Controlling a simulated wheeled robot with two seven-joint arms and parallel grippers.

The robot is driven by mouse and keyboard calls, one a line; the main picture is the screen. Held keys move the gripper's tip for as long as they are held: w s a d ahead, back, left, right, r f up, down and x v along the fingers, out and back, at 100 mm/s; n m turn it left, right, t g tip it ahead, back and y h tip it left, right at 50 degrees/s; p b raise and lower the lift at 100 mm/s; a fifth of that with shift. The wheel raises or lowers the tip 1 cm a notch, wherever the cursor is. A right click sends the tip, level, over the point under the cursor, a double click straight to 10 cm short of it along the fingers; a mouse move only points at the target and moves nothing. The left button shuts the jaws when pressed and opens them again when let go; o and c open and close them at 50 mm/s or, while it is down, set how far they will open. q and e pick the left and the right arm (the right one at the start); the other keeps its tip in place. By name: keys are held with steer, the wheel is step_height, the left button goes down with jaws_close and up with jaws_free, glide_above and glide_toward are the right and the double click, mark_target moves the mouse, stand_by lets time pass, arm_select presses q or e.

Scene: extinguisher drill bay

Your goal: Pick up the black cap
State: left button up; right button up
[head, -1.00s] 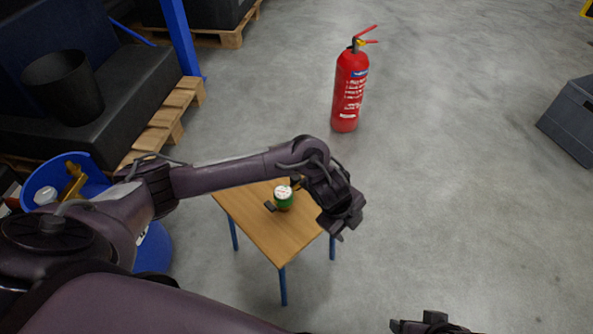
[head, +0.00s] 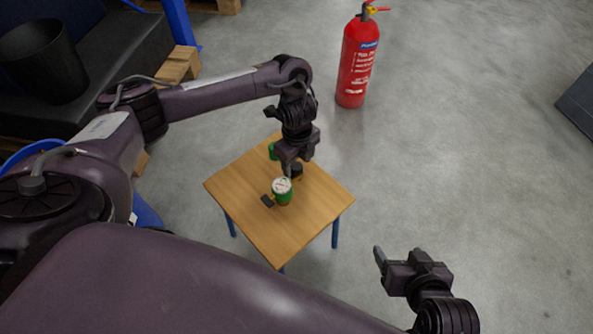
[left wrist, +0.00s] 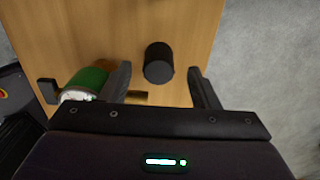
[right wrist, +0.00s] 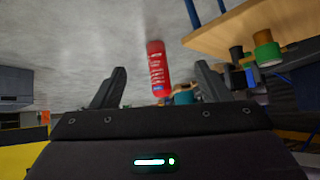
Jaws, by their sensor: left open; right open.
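The black cap (left wrist: 158,62), a short dark cylinder, stands on the small wooden table (head: 238,182). It shows in the left wrist view between and slightly beyond the open fingers of my left gripper (left wrist: 162,80), touching neither. In the head view the cap (head: 297,171) is partly hidden by the left gripper (head: 288,166), which hangs above the table pointing down. My right gripper (head: 398,260) is open and empty, out over the floor to the right of the table.
A green can-like item with a white top (head: 282,190) and a small flat black piece (head: 267,201) sit close to the cap. Another green item (head: 272,151) is behind. A red extinguisher (head: 358,60) stands on the floor beyond. The table's right part is clear.

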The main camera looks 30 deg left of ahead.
mark_target(297, 166)
arm_select(q)
steer(key=shift+s+f+b, duration=0.1)
steer(key=shift+f+b, duration=0.35)
steer(key=shift+f, duration=0.3)
steer(key=shift+f+b, duration=0.5)
steer(key=shift+f, duration=0.25)
steer(key=c, duration=1.1)
arm_select(e)
steer(key=w+r+t+y, duration=0.1)
steer(key=w+r+t, duration=0.3)
steer(key=r, duration=0.3)
steer(key=w+a+r+t+y, duration=0.1)
steer(key=w+r+t+y, duration=0.1)
steer(key=r, duration=0.5)
steer(key=shift+w+a+r+t, duration=0.2)
steer(key=shift+w+r+t, duration=0.05)
steer(key=shift+w+t, duration=0.7)
